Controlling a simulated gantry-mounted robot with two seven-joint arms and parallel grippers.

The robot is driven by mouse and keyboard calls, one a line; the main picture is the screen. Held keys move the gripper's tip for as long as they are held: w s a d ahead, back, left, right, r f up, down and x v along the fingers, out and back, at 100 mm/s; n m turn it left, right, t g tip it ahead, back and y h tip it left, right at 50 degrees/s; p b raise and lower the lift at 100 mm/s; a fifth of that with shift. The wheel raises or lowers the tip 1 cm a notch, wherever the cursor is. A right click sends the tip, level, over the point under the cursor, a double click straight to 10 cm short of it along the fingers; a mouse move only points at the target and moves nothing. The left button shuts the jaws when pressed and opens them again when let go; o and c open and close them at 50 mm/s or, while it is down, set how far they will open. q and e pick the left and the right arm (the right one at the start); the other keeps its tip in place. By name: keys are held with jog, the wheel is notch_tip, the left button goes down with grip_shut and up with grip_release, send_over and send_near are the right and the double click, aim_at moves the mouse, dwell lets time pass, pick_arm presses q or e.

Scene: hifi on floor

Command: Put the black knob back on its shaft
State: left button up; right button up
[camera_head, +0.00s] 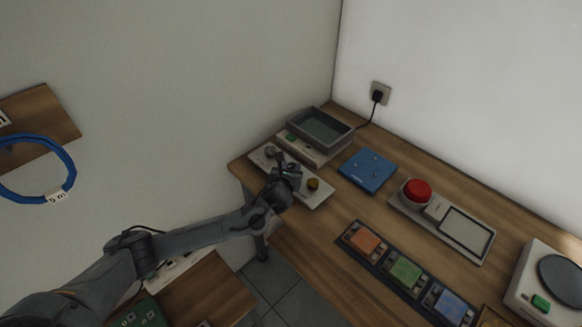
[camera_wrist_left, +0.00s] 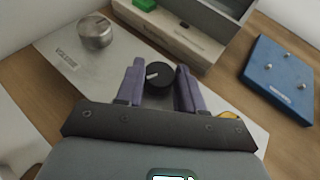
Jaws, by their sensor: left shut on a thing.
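The black knob (camera_wrist_left: 158,75) is between the two purple fingers of my left gripper (camera_wrist_left: 156,82) in the left wrist view. The gripper is shut on it, over a pale panel (camera_wrist_left: 115,75). In the head view the left gripper (camera_head: 286,170) is over the same panel (camera_head: 318,198), and the knob cannot be made out there. The shaft is not visible, and I cannot tell whether the knob is on it or above it. My right gripper is not in view.
A silver volume knob (camera_wrist_left: 95,32) stands left of the fingers, and a brass-coloured knob (camera_head: 313,184) to the right. Behind is a device with a grey tray (camera_head: 322,129). A blue plate (camera_head: 368,170) and red button (camera_head: 417,190) lie further right on the wooden table.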

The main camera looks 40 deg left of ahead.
pick_arm(q)
jog(key=o, duration=1.1)
